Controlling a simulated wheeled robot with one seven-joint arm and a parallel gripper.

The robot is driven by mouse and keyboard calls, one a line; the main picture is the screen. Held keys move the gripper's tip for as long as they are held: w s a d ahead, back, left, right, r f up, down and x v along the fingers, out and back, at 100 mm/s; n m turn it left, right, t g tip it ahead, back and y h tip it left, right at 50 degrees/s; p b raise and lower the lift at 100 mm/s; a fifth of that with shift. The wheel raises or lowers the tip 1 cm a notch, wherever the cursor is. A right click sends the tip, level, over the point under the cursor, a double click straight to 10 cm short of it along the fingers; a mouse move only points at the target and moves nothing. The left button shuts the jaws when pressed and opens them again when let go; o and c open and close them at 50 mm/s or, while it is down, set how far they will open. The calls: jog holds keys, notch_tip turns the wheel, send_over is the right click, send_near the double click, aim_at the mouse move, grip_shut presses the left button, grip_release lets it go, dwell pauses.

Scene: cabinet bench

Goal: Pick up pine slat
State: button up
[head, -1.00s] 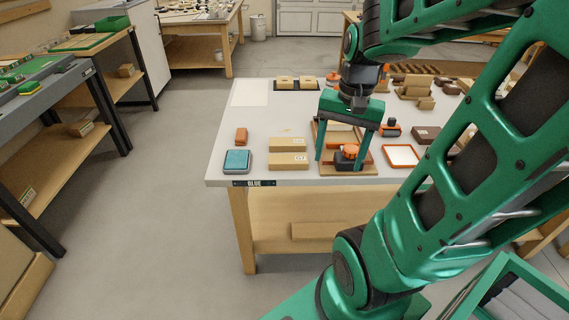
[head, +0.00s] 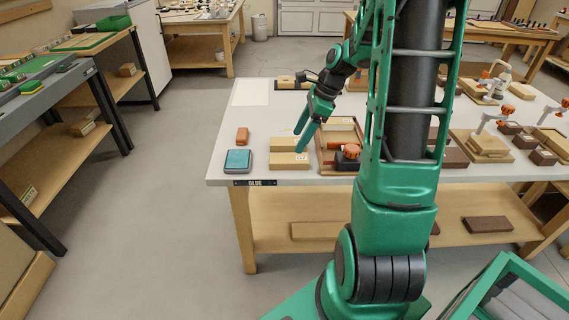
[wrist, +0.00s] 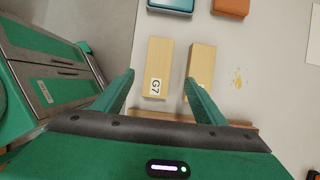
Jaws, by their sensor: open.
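Two pale pine slats lie side by side on the bench top, near its left front. The front slat (head: 284,163) carries a G7 label, and it shows in the wrist view (wrist: 158,58) as well. The other slat (head: 287,144) lies behind it; in the wrist view (wrist: 202,62) it is to the right. My gripper (head: 299,141) is open and empty, tilted down over the slats. In the wrist view my gripper (wrist: 159,78) has its fingertips either side of the labelled slat's line, the right one partly overlapping the other slat. Contact cannot be told.
A teal-topped pad (head: 238,161) and an orange-brown block (head: 242,136) lie left of the slats. A wooden frame tray (head: 327,164) with an orange-knobbed clamp (head: 347,154) stands close on the right. A white sheet (head: 250,92) lies at the back left. Yellowish crumbs (wrist: 238,78) lie beside the slats.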

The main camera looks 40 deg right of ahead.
aim_at(289, 158)
jog(key=x, duration=0.8)
jog(key=shift+s, duration=0.15)
jog(key=c, duration=1.2)
